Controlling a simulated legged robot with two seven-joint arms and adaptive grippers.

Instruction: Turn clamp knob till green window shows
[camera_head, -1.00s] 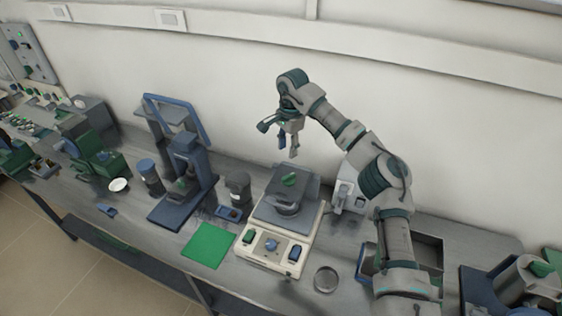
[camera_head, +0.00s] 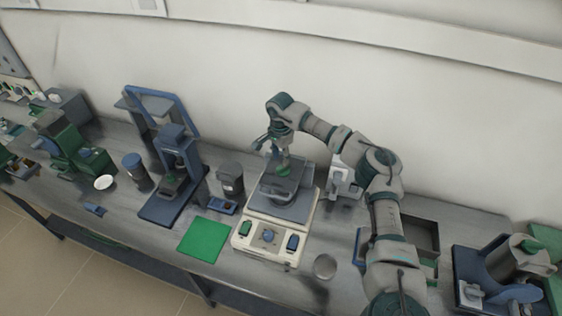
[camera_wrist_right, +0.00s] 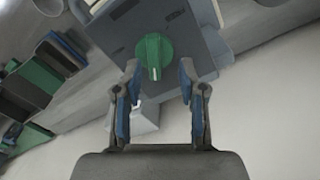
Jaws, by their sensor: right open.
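The green clamp knob (camera_wrist_right: 154,55) sits on the dark grey top of the cream machine (camera_head: 262,243). In the head view the knob (camera_head: 283,171) shows just below my right gripper (camera_head: 279,160). In the right wrist view my right gripper (camera_wrist_right: 158,72) is open, its two blue-padded fingers apart on either side of the knob's near end. I cannot tell whether they touch it. The machine's front panel carries a green, a blue and a dark blue control. I cannot make out a green window. My left gripper is not in view.
A green mat (camera_head: 205,240) lies left of the machine. A blue press frame (camera_head: 172,165) and dark jars stand further left. A round metal dish (camera_head: 324,267) and an open grey bin (camera_head: 418,236) are to the right. The wall is close behind.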

